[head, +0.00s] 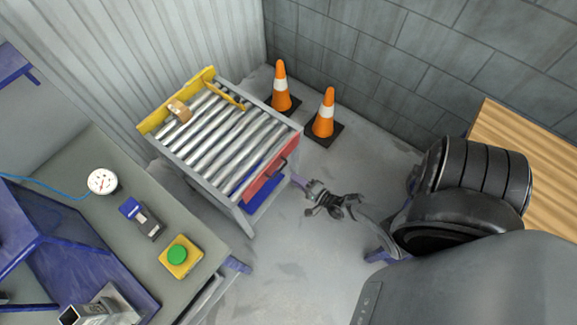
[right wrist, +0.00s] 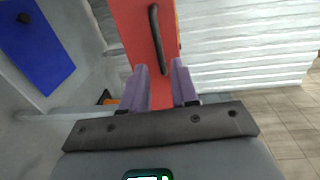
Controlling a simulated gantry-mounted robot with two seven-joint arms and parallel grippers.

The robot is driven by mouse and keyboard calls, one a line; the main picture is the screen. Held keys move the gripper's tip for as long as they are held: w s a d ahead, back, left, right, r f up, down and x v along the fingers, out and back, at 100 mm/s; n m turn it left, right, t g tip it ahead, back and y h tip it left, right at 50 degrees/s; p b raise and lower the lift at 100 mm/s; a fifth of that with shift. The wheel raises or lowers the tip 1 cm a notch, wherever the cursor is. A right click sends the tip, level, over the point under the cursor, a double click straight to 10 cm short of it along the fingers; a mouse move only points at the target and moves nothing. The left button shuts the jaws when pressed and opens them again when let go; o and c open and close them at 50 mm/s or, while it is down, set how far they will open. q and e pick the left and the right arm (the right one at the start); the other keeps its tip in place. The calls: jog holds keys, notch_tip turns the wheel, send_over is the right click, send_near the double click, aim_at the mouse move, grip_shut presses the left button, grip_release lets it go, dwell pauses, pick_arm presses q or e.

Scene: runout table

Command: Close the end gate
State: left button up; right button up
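The end gate (head: 268,182) is a red panel at the near right end of the roller table (head: 207,135), below the roller tops in the head view. A dark bar handle (head: 284,165) is on its outer face. In the right wrist view the red gate (right wrist: 133,30) and its handle (right wrist: 157,42) are straight ahead of the fingers. My right gripper (head: 297,181) is to the right of the gate; its two purple fingers (right wrist: 162,82) are apart with nothing held between them. The handle is beyond the fingertips. My left gripper is not in view.
Two orange cones (head: 281,88) (head: 324,115) stand behind the table by the wall. A small brown block (head: 180,111) lies on the rollers near the yellow rail (head: 178,99). A bench (head: 130,255) with a green button (head: 178,254) is at left. Floor below my gripper is clear.

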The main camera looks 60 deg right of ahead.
jog(key=shift+v, duration=1.05)
jog(key=shift+s, duration=0.1)
